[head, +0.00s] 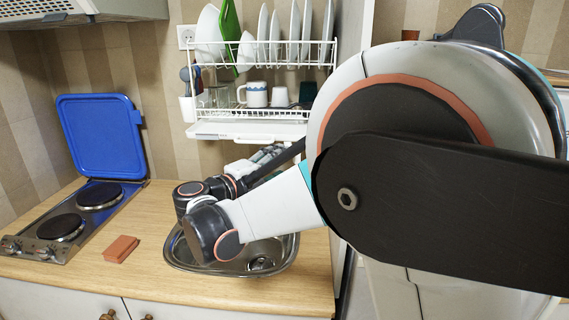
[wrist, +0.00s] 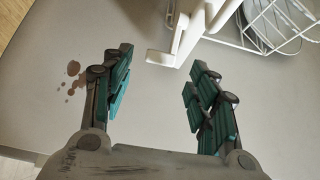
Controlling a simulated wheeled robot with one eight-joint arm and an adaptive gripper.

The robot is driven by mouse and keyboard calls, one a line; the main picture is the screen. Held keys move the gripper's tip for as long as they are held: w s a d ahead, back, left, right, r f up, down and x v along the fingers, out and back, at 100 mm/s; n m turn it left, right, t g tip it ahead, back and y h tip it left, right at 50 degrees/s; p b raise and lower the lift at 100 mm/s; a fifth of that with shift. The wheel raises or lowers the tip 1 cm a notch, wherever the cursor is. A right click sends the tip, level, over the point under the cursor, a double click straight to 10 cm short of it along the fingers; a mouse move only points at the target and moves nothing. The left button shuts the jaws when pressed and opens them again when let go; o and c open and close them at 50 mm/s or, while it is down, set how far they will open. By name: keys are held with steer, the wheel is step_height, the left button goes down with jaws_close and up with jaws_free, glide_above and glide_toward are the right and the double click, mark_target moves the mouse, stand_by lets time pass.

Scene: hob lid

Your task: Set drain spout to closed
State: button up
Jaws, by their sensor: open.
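In the wrist view, a white spout-like piece (wrist: 184,42), which looks like the drain spout, juts from the white rack edge at the top centre. Its lower end points left, just beyond and between the fingertips. My gripper (wrist: 161,57) is open and empty, its two green-padded fingers on either side of a clear gap. No contact with the spout shows.
The dish rack (head: 262,68) holds plates, a green board and cups. Below are a steel sink (head: 285,252), a reddish sponge (head: 121,248) and a hob (head: 62,226) with its blue lid (head: 102,137) raised. The wooden counter (head: 150,275) is clear in front. The wrist view shows brown spots on a pale surface.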

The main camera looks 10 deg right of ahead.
steer(key=shift+b+x, duration=0.55)
steer(key=shift+x, duration=2.1)
steer(key=c, duration=1.1)
